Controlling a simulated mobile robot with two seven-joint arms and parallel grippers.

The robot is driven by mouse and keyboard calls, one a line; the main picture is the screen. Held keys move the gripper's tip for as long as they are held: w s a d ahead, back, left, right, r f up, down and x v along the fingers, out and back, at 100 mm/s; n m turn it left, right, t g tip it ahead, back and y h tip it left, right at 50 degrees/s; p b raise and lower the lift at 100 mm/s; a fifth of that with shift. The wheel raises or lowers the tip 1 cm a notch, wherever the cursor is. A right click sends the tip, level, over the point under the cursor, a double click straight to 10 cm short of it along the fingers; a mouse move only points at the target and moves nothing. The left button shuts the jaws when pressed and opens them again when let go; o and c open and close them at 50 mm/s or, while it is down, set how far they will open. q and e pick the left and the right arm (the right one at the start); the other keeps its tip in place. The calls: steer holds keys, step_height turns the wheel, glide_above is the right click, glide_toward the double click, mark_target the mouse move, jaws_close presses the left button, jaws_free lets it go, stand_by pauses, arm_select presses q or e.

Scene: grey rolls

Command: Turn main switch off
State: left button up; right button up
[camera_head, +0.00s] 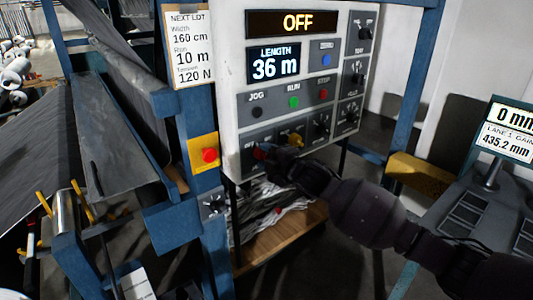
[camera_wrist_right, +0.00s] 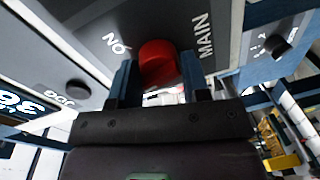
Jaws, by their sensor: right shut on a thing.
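The control panel (camera_head: 307,60) is pale grey, and its top display (camera_head: 292,23) reads OFF. The main switch is a red knob at the panel's lower left (camera_head: 259,152), mostly hidden there by my right gripper (camera_head: 269,156). In the right wrist view, the red knob (camera_wrist_right: 157,62) stands beside the MAIN label (camera_wrist_right: 205,36), with ON lettering on its other side. My right gripper's two blue fingers (camera_wrist_right: 160,82) are shut on the knob, one on each side. My left gripper is not in view.
A red emergency button on a yellow plate (camera_head: 208,154) sits left of the panel. Yellow (camera_head: 293,139) and black knobs (camera_head: 321,123) are close on the right. Blue frame posts flank the panel, and a wooden shelf (camera_head: 281,235) lies below.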

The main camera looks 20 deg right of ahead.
steer(key=n, duration=0.5)
steer(key=shift+r+h, duration=0.25)
steer(key=shift+h, duration=0.05)
steer(key=shift+n, duration=0.3)
steer(key=o, duration=0.9)
steer(key=shift+f, duration=0.15)
steer(key=shift+s, duration=0.1)
steer(key=shift+s+d, duration=0.1)
steer(key=shift+s, duration=0.1)
steer(key=b+v, duration=0.1)
steer(key=v, duration=0.9)
